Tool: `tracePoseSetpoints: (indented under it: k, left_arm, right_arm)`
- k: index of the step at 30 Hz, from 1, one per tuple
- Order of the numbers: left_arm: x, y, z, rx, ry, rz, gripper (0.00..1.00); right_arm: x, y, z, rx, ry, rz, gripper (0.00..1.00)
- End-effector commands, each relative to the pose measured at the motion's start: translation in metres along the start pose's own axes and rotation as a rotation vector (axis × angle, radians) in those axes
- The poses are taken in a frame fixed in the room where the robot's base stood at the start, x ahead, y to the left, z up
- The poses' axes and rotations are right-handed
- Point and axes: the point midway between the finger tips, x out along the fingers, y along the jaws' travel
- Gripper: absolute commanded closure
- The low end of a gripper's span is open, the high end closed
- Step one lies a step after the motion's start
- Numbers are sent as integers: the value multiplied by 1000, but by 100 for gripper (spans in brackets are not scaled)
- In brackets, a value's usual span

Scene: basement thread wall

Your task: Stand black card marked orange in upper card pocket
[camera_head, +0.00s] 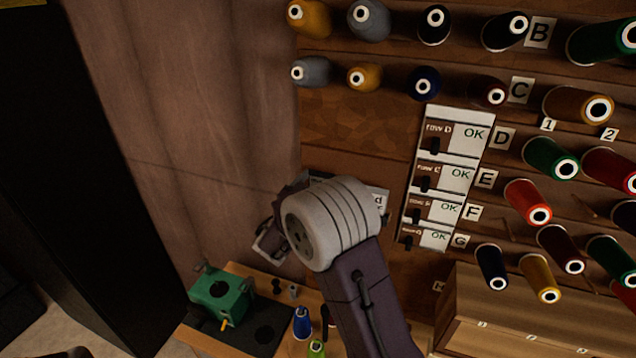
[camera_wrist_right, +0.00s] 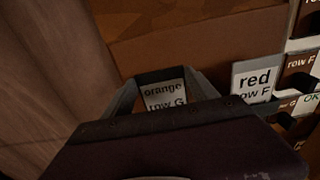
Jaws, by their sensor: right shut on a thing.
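My right gripper (camera_wrist_right: 163,78) is shut on the card marked "orange row G" (camera_wrist_right: 165,96), whose pale label shows between the fingers in the wrist view. In the head view the right gripper (camera_head: 275,220) is in front of the wooden wall, largely behind my own wrist, and the card cannot be made out there. Another card, marked "red row F" (camera_wrist_right: 254,82), stands to the right of the held card; only its edge shows in the head view (camera_head: 380,200). I cannot make out the upper card pocket itself. My left gripper is not in view.
Thread spools (camera_head: 551,158) stick out from the wall farther right and above.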

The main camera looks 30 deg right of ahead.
Motion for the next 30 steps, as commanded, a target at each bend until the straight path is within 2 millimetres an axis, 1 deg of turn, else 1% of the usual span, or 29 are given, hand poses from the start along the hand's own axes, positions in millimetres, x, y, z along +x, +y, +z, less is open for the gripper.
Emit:
tracePoseSetpoints:
  k: [1,11,18,23,24,26,30]
  left_arm:
    - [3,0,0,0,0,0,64]
    - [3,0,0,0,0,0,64]
    - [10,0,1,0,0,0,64]
    - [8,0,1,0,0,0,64]
    - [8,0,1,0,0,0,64]
    - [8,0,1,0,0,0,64]
    - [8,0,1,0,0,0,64]
  right_arm:
    - [1,0,-1,1,-1,0,52]
    - [1,0,-1,0,-1,0,52]
    - [2,0,-7,1,-1,0,52]
    - [2,0,-6,1,-1,0,52]
    - [2,0,-6,1,-1,0,25]
    - [2,0,-6,1,-1,0,8]
    - [2,0,-6,0,-1,0,7]
